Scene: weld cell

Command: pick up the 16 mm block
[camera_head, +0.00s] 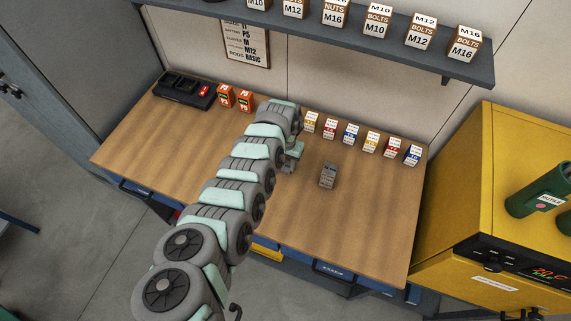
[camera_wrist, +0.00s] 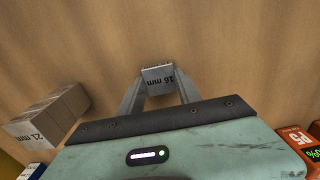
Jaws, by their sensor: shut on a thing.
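The 16 mm block (camera_wrist: 158,79) is small and grey with its label upside down in the wrist view. It sits between the two fingers of my gripper (camera_wrist: 159,86), which are shut on its sides. I cannot tell whether the block touches the table or is just above it. In the head view my gripper (camera_head: 288,163) is low over the middle of the wooden table (camera_head: 225,190), and the block is hidden there.
A larger grey 21 mm block (camera_wrist: 47,116) stands beside my gripper; it also shows in the head view (camera_head: 328,176). Several small labelled boxes (camera_head: 350,133) line the table's back edge. Orange packs (camera_head: 235,98) and a black charger (camera_head: 183,89) are back left. The front right is clear.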

